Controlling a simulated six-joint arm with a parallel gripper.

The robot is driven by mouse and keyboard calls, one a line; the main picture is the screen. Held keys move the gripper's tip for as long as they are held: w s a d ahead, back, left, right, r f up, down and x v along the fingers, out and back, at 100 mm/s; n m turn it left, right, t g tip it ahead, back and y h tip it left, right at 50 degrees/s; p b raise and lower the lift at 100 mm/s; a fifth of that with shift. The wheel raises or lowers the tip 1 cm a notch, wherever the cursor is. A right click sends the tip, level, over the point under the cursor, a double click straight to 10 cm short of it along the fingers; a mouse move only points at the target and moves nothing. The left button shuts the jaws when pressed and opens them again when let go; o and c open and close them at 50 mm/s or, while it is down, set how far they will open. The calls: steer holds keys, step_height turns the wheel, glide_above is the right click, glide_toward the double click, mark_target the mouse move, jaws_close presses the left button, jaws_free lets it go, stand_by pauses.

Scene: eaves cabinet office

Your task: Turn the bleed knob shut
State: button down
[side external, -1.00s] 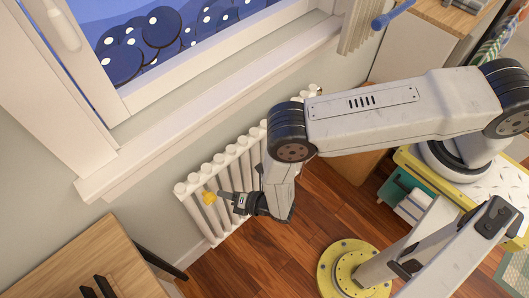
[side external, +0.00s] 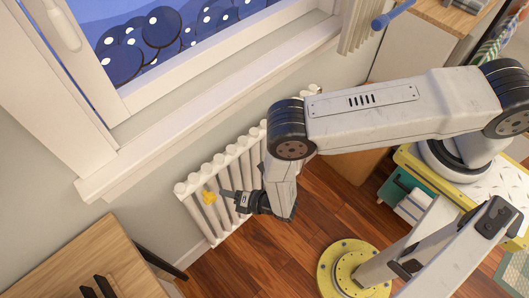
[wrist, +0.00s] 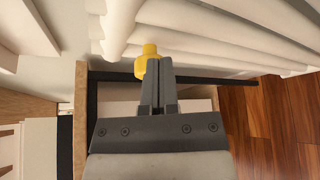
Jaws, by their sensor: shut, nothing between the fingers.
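The yellow bleed knob (side external: 209,197) sits on the front of the white radiator (side external: 188,190), near its left end. My gripper (side external: 223,194) points left at it, with the fingertips just to the right of the knob. In the wrist view, the knob (wrist: 149,50) shows just beyond and slightly left of the fingertips (wrist: 159,61), which hide part of it. The two fingers are together with nothing between them. I cannot tell whether the fingertips touch the knob.
A window sill (side external: 215,105) juts out above the radiator. A wooden desk (side external: 75,262) stands at lower left. The wood floor (side external: 235,265) is open below my gripper. A green crate (side external: 397,190) stands to the right.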

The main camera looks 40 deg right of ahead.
steer(key=shift+s, duration=2.9)
steer(key=shift+s+a+r, duration=0.25)
steer(key=shift+a+r, duration=0.2)
steer(key=shift+r, duration=0.2)
steer(key=shift+s+a+r, duration=0.2)
steer(key=shift+a+r, duration=0.2)
steer(key=shift+r, duration=0.2)
steer(key=shift+w, duration=0.1)
steer(key=w, duration=0.6)
steer(key=shift+w, duration=0.4)
steer(key=shift+a+f, duration=0.2)
steer(key=shift+f, duration=0.05)
steer(key=shift+d+f, duration=0.55)
steer(key=shift+f, duration=0.1)
steer(key=shift+f, duration=0.4)
